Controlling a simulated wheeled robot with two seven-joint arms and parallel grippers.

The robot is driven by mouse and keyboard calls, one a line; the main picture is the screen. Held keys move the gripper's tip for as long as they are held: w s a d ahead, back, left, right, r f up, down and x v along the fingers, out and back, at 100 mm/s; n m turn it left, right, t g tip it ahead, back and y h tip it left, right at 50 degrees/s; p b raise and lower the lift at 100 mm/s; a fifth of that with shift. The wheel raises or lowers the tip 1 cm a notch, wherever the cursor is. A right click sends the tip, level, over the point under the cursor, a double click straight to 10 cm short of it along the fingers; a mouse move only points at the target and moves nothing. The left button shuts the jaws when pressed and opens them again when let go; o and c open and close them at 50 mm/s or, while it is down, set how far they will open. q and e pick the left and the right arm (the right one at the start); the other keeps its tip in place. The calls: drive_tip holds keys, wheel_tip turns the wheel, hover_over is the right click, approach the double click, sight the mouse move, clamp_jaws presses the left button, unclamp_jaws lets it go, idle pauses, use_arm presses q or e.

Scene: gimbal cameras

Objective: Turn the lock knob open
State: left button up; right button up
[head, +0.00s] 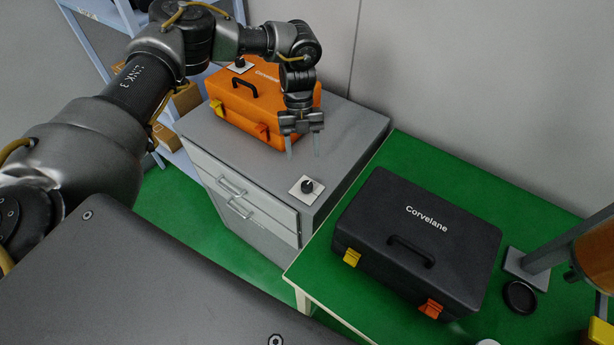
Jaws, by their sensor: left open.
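A black lock knob (307,186) sits on a small white square plate near the front right corner of the grey cabinet's top (345,130). My left gripper (302,150) points down with its two fingers apart and empty. In the picture it is just above the knob, and it does not touch it. A second dark knob on a white plate (240,66) shows farther back, at the orange case. My right gripper is not in view.
An orange case (228,108) with yellow and orange latches stands on the cabinet behind my left gripper. A black case (418,245) lies on the green table to the right. The cabinet has drawers with handles (232,186). A shelf (92,45) stands at the back left.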

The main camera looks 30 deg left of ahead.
sight(307, 184)
use_arm(q)
drive_tip(key=p+x, duration=0.3)
drive_tip(key=x, duration=0.5)
drive_tip(key=shift+d+f, duration=0.2)
drive_tip(key=shift+d, duration=0.05)
drive_tip(key=shift+x, duration=0.75)
drive_tip(key=shift+c, duration=0.3)
drive_tip(key=c, duration=0.9)
